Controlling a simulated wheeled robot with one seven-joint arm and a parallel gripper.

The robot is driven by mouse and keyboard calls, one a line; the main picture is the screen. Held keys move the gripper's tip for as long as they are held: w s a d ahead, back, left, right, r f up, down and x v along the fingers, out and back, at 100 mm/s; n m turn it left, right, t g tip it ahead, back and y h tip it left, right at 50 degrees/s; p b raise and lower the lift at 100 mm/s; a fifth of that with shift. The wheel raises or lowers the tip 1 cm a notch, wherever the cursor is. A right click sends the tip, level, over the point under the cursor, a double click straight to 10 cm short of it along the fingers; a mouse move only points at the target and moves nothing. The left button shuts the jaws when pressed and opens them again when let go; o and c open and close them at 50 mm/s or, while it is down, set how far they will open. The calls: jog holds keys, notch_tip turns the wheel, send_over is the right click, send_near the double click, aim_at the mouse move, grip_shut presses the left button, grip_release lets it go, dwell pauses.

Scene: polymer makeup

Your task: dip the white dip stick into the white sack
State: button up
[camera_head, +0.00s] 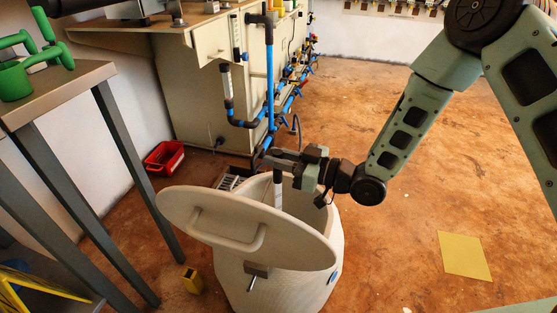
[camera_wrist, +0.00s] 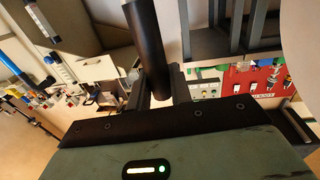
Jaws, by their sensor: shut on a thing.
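The white sack (camera_head: 304,288) looks like a round, off-white container standing on the floor, with its round lid (camera_head: 215,225) tilted open toward the camera. My gripper (camera_head: 279,163) is over the open mouth, shut on the dip stick (camera_head: 278,192). The stick hangs about upright, with a black upper part and a white part below. Its lower end is hidden behind the lid, so I cannot tell how deep it reaches. In the wrist view the stick's black handle (camera_wrist: 150,45) runs between my gripper's fingers (camera_wrist: 160,88).
A metal table (camera_head: 70,85) with green handled items (camera_head: 15,80) stands at left. A cabinet with blue pipes (camera_head: 268,90) is behind the sack. A red bin (camera_head: 165,157), a small yellow block (camera_head: 192,280) and a yellow sheet (camera_head: 464,255) lie on the floor. The floor at right is mostly clear.

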notch_tip(320, 180, up, 36)
jog(key=p, duration=2.5)
jog(key=shift+d, duration=0.1)
